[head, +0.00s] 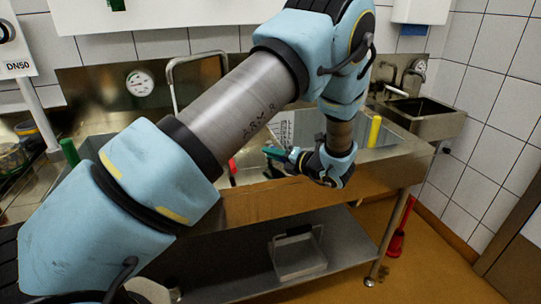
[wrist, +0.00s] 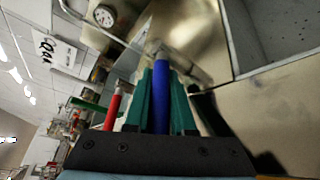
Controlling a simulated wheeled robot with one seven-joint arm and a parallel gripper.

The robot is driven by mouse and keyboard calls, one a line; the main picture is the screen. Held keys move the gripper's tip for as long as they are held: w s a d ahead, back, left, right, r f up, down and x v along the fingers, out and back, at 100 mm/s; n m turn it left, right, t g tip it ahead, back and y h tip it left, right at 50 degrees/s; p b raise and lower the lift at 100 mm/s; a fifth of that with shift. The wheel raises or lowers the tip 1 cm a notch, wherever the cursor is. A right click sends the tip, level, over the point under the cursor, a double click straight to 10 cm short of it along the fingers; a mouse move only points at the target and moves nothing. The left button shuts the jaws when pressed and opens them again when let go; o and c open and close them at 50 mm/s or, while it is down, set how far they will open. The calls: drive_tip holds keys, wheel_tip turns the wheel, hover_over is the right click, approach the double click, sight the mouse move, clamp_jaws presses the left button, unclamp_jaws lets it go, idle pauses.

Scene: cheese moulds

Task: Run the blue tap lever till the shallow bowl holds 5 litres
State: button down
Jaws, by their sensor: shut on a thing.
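The blue tap lever (wrist: 161,100) stands between the two green fingers of my gripper (wrist: 161,90) in the wrist view. My gripper is shut on it. In the head view my gripper (head: 277,155) is over the front edge of the steel counter, and the blue lever cannot be made out there. A red lever (wrist: 112,108) is just left of the fingers in the wrist view; it also shows in the head view (head: 232,167). I cannot make out the shallow bowl or any water in either view.
A green handle (head: 69,152) is at the left and a yellow one (head: 374,131) at the right. A round dial (head: 139,83) is on the back panel. A small sink (head: 425,115) is at the far right. A container (head: 298,256) sits on the lower shelf (head: 235,268).

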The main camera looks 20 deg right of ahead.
drive_tip(key=n+y, duration=0.1)
drive_tip(key=d+n+g+y+b, duration=0.1)
drive_tip(key=n+g+y, duration=0.1)
drive_tip(key=y, duration=0.1)
drive_tip(key=shift+d+f+n, duration=0.15)
drive_tip(key=shift+d+n, duration=0.15)
drive_tip(key=shift+d+n+g+y+b, duration=0.25)
drive_tip(key=shift+n+g+y+b, duration=0.4)
drive_tip(key=shift+g+y, duration=0.3)
drive_tip(key=shift+n, duration=0.25)
drive_tip(key=c, duration=1.1)
unclamp_jaws()
drive_tip(key=shift+o, duration=0.2)
drive_tip(key=shift+d, duration=0.1)
drive_tip(key=b+v, duration=0.3)
drive_tip(key=v, duration=0.6)
drive_tip(key=shift+d, duration=0.15)
drive_tip(key=shift+s+d+r, duration=0.35)
drive_tip(key=shift+s+d, duration=0.15)
drive_tip(key=shift+s, duration=0.05)
